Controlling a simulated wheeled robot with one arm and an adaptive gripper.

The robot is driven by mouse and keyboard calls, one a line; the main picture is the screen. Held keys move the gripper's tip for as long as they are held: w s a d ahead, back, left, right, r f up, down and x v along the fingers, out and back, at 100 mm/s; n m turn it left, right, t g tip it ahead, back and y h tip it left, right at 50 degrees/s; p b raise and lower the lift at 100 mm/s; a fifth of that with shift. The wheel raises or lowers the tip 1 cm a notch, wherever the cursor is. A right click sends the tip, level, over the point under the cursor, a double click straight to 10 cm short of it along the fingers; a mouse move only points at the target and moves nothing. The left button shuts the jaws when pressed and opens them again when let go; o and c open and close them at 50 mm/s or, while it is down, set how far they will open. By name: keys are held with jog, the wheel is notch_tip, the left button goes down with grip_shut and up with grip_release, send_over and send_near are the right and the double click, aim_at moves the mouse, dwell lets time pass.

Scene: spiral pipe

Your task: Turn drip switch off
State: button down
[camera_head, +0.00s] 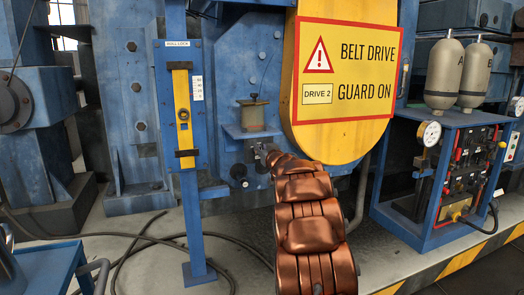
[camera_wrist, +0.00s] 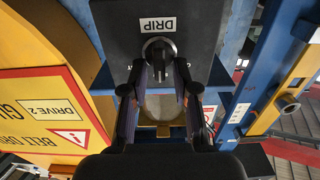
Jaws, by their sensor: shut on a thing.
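The drip switch (camera_wrist: 158,48) is a dark round knob with a narrow lever on a dark panel, under a white label (camera_wrist: 158,24) reading DRIP. My gripper (camera_wrist: 160,74) has one finger on each side of the lever and is shut on it. The lever points toward the bottom of the wrist view. In the head view my copper-coloured arm reaches forward to a blue bracket, and my gripper (camera_head: 264,155) is small there. The arm hides most of the switch in that view.
A drip cup (camera_head: 252,114) stands on the bracket just above. A yellow belt guard (camera_head: 340,148) with a warning sign is close on the right. A blue post (camera_head: 189,225) with a yellow level stands left. A gauge cart (camera_head: 405,232) is farther right. Cables lie on the floor.

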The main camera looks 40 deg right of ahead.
dwell(0.3)
jog(key=n, duration=0.4)
jog(key=n+b, duration=0.1)
jog(key=n, duration=0.2)
jog(key=a+n+b, duration=0.1)
jog(key=n, duration=0.3)
jog(key=shift+w+f+n, duration=0.25)
jog(key=shift+f+n, duration=0.05)
jog(key=shift+a+n+b, duration=0.1)
jog(key=shift+n+b, duration=0.2)
jog(key=c, duration=1.2)
grip_release()
jog(key=shift+s, duration=0.15)
